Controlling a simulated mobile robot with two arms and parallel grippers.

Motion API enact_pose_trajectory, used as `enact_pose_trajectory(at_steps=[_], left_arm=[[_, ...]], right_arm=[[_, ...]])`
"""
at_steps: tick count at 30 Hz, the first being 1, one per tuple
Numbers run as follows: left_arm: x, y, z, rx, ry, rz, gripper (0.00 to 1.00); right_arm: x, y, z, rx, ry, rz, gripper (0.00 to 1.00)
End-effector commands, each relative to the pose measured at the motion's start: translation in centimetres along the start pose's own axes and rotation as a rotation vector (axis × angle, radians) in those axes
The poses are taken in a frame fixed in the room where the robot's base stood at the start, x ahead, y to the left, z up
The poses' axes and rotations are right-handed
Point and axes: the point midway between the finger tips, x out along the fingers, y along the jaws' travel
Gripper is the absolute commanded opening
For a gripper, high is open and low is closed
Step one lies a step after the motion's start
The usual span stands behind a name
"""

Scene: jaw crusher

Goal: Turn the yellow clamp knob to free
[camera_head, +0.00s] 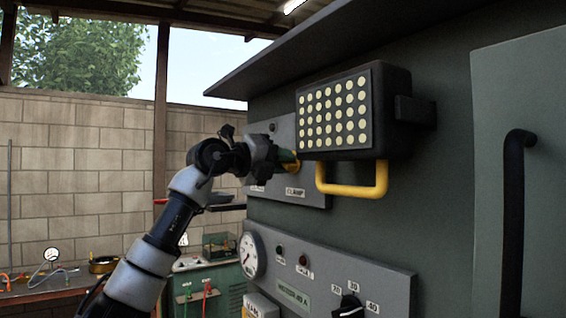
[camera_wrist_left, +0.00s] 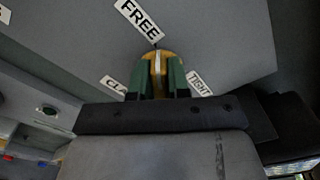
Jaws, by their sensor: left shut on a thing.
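The yellow clamp knob (camera_wrist_left: 157,58) sits on a grey panel in the left wrist view, with a white line across it pointing up towards the FREE label (camera_wrist_left: 139,18). The TIGHT label (camera_wrist_left: 200,83) is at its right, and a partly hidden label starting "CL" (camera_wrist_left: 113,84) is at its left. My left gripper (camera_wrist_left: 158,78) is shut on the knob, one green finger pad on each side. In the head view my left gripper (camera_head: 278,157) reaches the panel above the CLAMP label (camera_head: 295,192), hiding most of the knob. My right gripper is not in view.
A black box with a dotted face (camera_head: 335,112) and a yellow handle (camera_head: 352,190) juts out close to the right of my left gripper. Below are a gauge (camera_head: 252,255) and a dial panel (camera_head: 340,275). A door with a black handle (camera_head: 515,220) is at the right.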

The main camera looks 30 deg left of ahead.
Motion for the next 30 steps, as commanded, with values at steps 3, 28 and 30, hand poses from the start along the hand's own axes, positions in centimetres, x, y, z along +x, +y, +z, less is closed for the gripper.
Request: enact_pose_trajectory(at_steps=[3,28,30], left_arm=[[-0.18,-0.16,0.26,-0.043,-0.008,-0.006,0.0],[-0.16,-0.11,0.22,-0.092,-0.006,-0.005,0.43],[-0.12,-0.07,0.17,-0.091,-0.005,-0.004,0.43]], right_arm=[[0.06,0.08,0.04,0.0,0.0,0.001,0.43],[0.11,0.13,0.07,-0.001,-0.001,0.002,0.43],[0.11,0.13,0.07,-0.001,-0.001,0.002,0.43]])
